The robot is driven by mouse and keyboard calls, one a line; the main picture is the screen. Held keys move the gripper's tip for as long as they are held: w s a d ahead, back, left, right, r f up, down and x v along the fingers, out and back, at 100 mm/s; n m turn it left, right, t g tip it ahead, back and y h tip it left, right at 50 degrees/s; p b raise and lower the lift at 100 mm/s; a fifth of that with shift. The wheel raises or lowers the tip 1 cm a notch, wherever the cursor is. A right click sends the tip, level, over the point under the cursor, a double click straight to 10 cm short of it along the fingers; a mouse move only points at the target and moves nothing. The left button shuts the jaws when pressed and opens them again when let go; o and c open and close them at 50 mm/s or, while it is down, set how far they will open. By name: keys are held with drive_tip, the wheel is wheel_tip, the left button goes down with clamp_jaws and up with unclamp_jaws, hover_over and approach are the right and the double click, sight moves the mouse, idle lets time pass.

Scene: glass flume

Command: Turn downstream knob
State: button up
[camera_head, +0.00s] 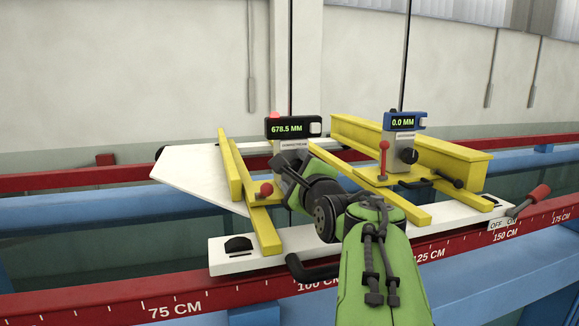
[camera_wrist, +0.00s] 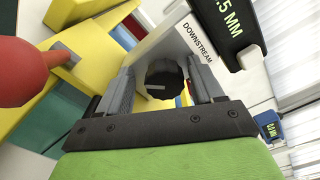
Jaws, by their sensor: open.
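The downstream gauge has a black display (camera_head: 293,127) reading 678.5 MM, above a pale block labelled DOWNSTREAM. The label also shows in the wrist view on the block (camera_wrist: 190,40). Its round black downstream knob (camera_wrist: 164,79), with a pale pointer line, sits between my gripper's two fingers (camera_wrist: 162,84). The fingers stand apart on either side of it; I cannot tell whether they touch it. In the head view my gripper (camera_head: 296,164) reaches the block and hides the knob.
A second gauge with a blue display (camera_head: 402,121) reads 0.0 MM, with its own black knob (camera_head: 409,156), to the right. Red-tipped levers stand beside each gauge, one close left of my gripper (camera_wrist: 22,70). Yellow beams (camera_head: 235,170) and a red scaled rail (camera_head: 180,306) surround them.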

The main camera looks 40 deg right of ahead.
drive_tip(key=shift+s+a+r, duration=0.15)
drive_tip(key=shift+s+r, duration=0.05)
drive_tip(key=shift+s, duration=0.3)
drive_tip(key=shift+s+a, duration=0.15)
drive_tip(key=shift+s, duration=0.1)
drive_tip(key=shift+c, duration=0.7)
drive_tip(key=shift+w, duration=0.25)
drive_tip(key=c, duration=0.9)
drive_tip(key=o, duration=1)
drive_tip(key=shift+o, duration=0.2)
